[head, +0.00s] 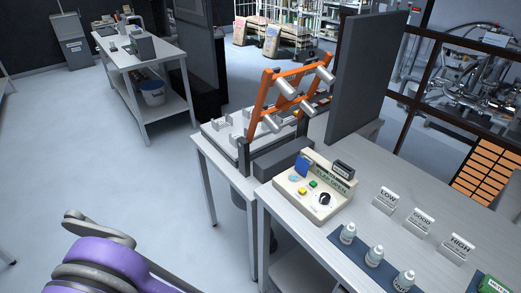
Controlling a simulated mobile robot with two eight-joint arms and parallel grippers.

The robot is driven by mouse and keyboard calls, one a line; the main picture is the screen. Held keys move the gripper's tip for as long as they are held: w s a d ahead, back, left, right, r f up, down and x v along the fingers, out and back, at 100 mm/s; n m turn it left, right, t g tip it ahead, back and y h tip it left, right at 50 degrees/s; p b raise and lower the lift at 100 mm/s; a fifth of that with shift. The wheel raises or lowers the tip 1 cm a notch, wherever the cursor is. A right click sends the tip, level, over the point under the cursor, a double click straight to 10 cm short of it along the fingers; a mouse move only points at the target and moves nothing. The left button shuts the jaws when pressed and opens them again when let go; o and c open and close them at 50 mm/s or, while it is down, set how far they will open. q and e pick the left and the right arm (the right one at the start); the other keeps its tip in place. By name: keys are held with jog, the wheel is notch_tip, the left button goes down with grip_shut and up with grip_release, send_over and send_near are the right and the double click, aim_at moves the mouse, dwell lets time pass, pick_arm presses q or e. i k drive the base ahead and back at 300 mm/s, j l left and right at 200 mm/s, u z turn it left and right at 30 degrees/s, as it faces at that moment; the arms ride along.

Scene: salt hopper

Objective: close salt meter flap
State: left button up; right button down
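A beige device (314,191), which looks like the salt meter, stands on the near grey table. It has a yellow button, a green button and a round black dial on its face. A small blue flap-like piece (302,167) stands raised at its back left, and a dark upright block (343,169) is at its back right. Whether the blue piece is the flap is not certain. A green label reading METER (494,286) is cut off at the bottom right corner. Neither gripper is in view; only a purple and grey arm part of mine shows at the bottom left.
Several small white bottles (375,256) stand on a dark blue mat (361,258). LOW (386,200), GOOD (419,223) and HIGH (457,249) signs stand behind them. An orange frame with metal cylinders (291,84) and a tall dark panel (367,72) rise behind the device. Floor at left is clear.

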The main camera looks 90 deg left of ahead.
aim_at(302, 166)
jog(key=u, duration=1.8)
